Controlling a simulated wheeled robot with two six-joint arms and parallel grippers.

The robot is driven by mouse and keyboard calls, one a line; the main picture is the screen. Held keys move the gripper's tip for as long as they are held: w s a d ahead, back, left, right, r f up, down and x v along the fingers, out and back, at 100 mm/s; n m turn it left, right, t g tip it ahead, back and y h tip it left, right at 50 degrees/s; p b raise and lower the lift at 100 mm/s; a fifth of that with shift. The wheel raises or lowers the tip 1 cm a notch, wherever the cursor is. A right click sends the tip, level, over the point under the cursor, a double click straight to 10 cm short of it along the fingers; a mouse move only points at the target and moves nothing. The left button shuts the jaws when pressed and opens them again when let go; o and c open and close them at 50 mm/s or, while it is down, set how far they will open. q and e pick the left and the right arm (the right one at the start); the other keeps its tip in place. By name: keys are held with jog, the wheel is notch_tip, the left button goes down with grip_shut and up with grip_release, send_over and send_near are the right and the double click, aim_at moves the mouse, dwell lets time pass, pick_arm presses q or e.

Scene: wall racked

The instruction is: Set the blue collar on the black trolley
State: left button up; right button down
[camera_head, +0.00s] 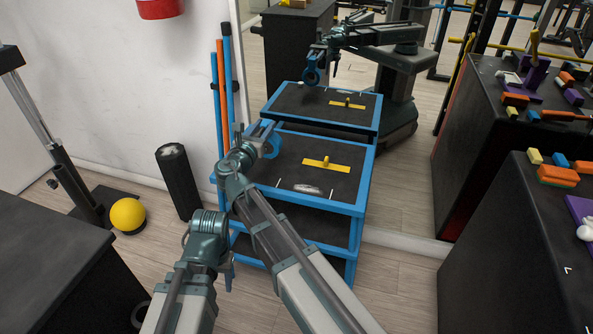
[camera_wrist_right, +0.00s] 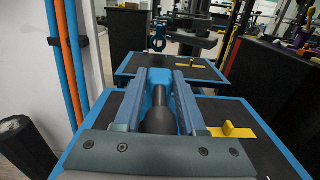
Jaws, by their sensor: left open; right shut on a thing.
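The blue collar (camera_head: 272,146) is in my right gripper (camera_head: 262,136), near the back left corner of the black trolley's top in the head view. It appears raised above the top; the exact gap is unclear. In the right wrist view the right gripper's fingers (camera_wrist_right: 160,100) are shut on it and partly hide it, with a dark part between them. The black trolley (camera_head: 292,163) has black shelves and a blue frame; its top also shows in the wrist view (camera_wrist_right: 262,150). My left gripper (camera_head: 229,282) is open and empty, low in front of the trolley's left side.
A yellow piece (camera_head: 327,164) stands on the trolley top, among short white marks. A mirror behind reflects the trolley and my arm. Blue and orange poles (camera_head: 222,90), a black roller (camera_head: 178,182) and a yellow ball (camera_head: 128,215) stand left. Dark cabinets (camera_head: 500,250) stand right.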

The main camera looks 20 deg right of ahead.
jog(key=w+d+f+b, duration=0.1)
jog(key=d+f+b, duration=0.1)
jog(key=d, duration=0.5)
jog(key=w+d+f+b, duration=0.2)
jog(key=d+f+b, duration=0.1)
jog(key=d, duration=0.5)
jog(key=shift+w+d, duration=0.25)
jog(key=shift+f, duration=0.15)
jog(key=c, duration=0.5)
grip_release()
jog(key=v, duration=1.2)
jog(key=shift+r, duration=0.2)
